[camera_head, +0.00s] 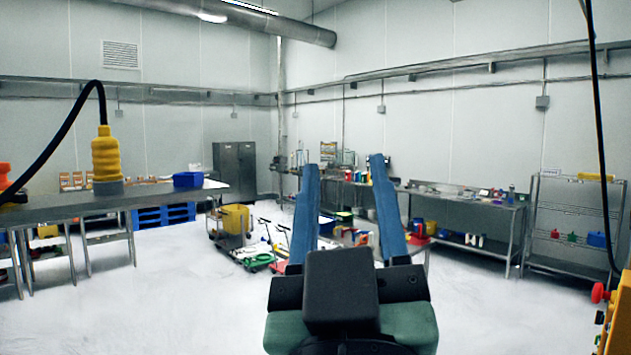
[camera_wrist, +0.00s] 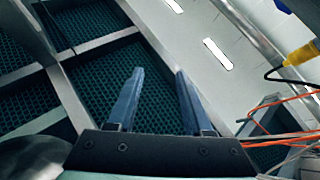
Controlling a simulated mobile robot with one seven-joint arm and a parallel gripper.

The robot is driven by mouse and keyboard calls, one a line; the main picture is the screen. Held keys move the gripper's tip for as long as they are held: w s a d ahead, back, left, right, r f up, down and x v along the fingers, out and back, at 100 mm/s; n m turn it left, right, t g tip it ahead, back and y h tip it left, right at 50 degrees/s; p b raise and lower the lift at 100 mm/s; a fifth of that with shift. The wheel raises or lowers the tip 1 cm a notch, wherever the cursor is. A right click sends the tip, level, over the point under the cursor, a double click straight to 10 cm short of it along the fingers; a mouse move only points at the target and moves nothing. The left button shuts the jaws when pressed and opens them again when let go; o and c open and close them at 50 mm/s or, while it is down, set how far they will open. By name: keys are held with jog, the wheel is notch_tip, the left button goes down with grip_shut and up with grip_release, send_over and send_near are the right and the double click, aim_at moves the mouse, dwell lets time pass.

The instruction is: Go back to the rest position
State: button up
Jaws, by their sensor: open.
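My gripper (camera_head: 340,170) is raised in the middle of the head view, with its two long blue fingers pointing up and spread apart. It is open, and nothing shows between the fingers. In the wrist view the gripper (camera_wrist: 158,72) points towards the ceiling area, with dark mesh panels and metal beams beyond the fingers. The fingers touch nothing that I can see.
A metal table (camera_head: 80,205) stands on the left, with a yellow hanging pendant (camera_head: 106,160) above it. Workbenches (camera_head: 470,205) and a wire rack (camera_head: 575,215) line the right. The white floor (camera_head: 170,300) at front left is clear.

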jog(key=s+a+r+m+t+y, duration=0.1)
jog(key=s+a+r+t, duration=0.1)
jog(key=s+r, duration=0.3)
jog(key=shift+a+t, duration=0.25)
jog(key=shift+t, duration=0.05)
jog(key=shift+s, duration=0.1)
notch_tip(320, 180, down, 5)
jog(key=b, duration=0.4)
jog(key=shift+r, duration=0.2)
